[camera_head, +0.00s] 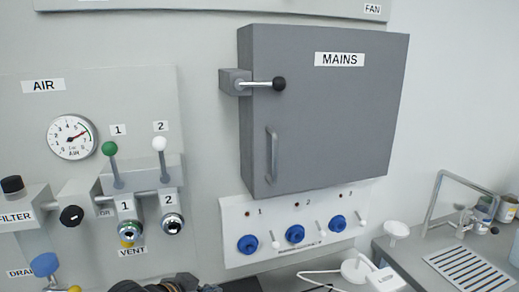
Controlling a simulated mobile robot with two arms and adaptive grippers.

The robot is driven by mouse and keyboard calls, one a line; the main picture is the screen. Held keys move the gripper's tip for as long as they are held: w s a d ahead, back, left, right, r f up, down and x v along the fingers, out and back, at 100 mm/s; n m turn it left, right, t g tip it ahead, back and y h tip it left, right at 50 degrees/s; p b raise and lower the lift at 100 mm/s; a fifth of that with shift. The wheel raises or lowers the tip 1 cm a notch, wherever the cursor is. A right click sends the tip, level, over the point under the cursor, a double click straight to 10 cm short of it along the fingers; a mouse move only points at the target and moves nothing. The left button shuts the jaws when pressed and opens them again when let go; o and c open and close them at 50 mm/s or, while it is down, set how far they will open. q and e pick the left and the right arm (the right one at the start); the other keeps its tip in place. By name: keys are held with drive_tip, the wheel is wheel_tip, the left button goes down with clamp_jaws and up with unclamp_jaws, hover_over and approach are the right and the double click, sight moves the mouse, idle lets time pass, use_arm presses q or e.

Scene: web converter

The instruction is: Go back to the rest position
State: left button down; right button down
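Dark parts of what looks like my own arm show at the bottom edge, left of centre. They are cut off by the frame, and no fingertips can be made out. Neither of my grippers can be seen. The grey MAINS cabinet (325,125) on the wall has its door shut. Its black-knobbed lever (279,84) points to the right.
The AIR panel (120,95) at left has a gauge (72,137), a green-knobbed lever (109,149) and a white-knobbed lever (159,144). A white socket panel (270,215) with blue sockets sits below the cabinet. A grey bench (410,252) stands at lower right.

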use_arm(q)
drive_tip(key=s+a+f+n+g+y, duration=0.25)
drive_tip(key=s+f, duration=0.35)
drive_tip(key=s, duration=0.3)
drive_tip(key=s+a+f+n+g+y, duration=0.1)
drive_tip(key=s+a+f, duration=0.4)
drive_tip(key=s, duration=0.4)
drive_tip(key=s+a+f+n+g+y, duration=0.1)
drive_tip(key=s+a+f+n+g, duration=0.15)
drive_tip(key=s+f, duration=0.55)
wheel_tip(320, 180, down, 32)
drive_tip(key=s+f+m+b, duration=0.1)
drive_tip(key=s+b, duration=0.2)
drive_tip(key=b, duration=0.2)
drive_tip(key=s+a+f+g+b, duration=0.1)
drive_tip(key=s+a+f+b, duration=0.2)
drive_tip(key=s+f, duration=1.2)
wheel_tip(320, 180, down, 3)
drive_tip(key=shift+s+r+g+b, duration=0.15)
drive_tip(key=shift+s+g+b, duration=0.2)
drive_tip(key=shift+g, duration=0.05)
